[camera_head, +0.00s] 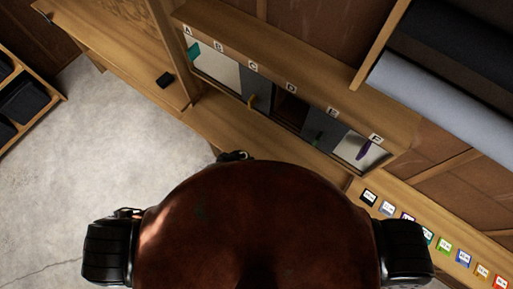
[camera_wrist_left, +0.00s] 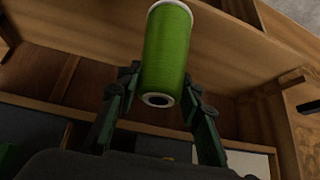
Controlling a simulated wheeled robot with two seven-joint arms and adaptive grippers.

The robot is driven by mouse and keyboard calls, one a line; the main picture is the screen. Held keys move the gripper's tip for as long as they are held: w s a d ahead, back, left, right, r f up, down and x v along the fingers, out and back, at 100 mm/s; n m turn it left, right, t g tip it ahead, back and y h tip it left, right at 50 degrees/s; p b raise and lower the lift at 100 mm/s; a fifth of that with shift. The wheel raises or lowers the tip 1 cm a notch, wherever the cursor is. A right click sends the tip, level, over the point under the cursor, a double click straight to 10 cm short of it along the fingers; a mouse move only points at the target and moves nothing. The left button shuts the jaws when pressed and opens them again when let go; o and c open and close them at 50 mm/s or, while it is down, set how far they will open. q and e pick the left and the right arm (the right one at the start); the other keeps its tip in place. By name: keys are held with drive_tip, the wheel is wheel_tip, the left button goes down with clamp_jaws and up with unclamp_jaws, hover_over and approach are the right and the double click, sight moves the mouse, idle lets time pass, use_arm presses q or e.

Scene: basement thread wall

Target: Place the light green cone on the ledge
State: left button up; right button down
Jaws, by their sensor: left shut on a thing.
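The light green cone (camera_wrist_left: 167,50) is a bright green thread spool with pale ends. In the left wrist view it stands between the two dark fingers of my left gripper (camera_wrist_left: 160,98), which is shut on it. Its near end shows a dark hole. In the head view only a small dark part of my left gripper (camera_head: 235,156) shows above my brown body, and the cone is hidden there. A wooden ledge (camera_head: 270,150) runs below the lettered compartments. It continues right as a strip with several coloured cards. My right gripper is not in view.
The compartments, labelled A to F (camera_head: 290,86), hold a teal thing (camera_head: 194,50) in A and a purple thing (camera_head: 363,150) in F. Grey fabric rolls (camera_head: 440,100) lie upper right. Concrete floor is clear at left.

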use_arm(q)
drive_tip(key=w+d+r+b+x, duration=0.1)
drive_tip(key=b+x, duration=0.4)
drive_tip(key=x, duration=1.1)
drive_tip(key=shift+w+r+b, duration=0.2)
drive_tip(key=shift+w+b, duration=0.15)
drive_tip(key=shift+w, duration=0.05)
drive_tip(key=shift+d, duration=0.1)
drive_tip(key=o, duration=1.3)
drive_tip(key=shift+f, duration=0.1)
